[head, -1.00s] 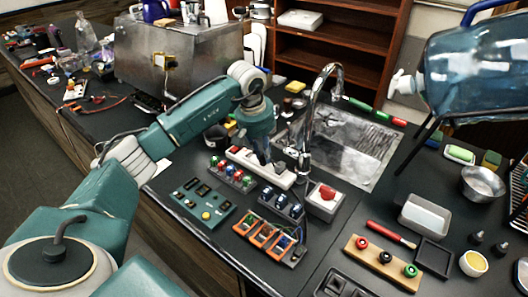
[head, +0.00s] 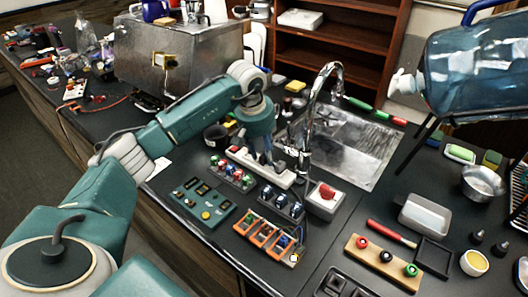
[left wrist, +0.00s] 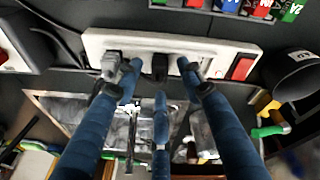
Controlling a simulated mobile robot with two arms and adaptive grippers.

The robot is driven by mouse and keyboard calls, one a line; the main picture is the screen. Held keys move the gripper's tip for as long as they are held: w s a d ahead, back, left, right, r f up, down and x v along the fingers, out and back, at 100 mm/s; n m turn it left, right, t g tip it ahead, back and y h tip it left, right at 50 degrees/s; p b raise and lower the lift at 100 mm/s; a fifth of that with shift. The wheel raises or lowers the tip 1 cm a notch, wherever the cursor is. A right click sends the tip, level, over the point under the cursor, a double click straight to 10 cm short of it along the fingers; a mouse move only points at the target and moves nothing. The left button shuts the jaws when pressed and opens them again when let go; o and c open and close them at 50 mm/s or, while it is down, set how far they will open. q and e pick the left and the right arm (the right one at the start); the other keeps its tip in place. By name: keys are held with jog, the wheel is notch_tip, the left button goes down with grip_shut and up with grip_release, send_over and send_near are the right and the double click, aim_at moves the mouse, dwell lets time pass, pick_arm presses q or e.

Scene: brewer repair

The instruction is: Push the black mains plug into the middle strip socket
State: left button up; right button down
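The white power strip (head: 280,177) lies on the dark counter in front of the sink; in the left wrist view the strip (left wrist: 215,47) crosses the top. The black mains plug (left wrist: 160,67) sits at the strip's middle socket, upright and apparently in it; how deep I cannot tell. A grey plug (left wrist: 112,62) is at the socket to its left in that view. My left gripper (head: 265,160) is above the strip. In the left wrist view its blue fingers (left wrist: 159,75) are spread, one on each side of the black plug and one below it, with gaps visible. My right gripper is out of view.
A red rocker switch (left wrist: 242,68) is at one strip end. The chrome tap (head: 308,110) rises close to my gripper's right. Colored connector blocks (head: 232,173), a green panel (head: 203,202) and a red-button box (head: 325,199) stand near the strip.

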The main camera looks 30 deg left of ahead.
pick_arm(q)
jog(key=v, duration=1.2)
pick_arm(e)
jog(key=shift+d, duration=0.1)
pick_arm(q)
jog(key=shift+r, duration=0.1)
dwell(0.4)
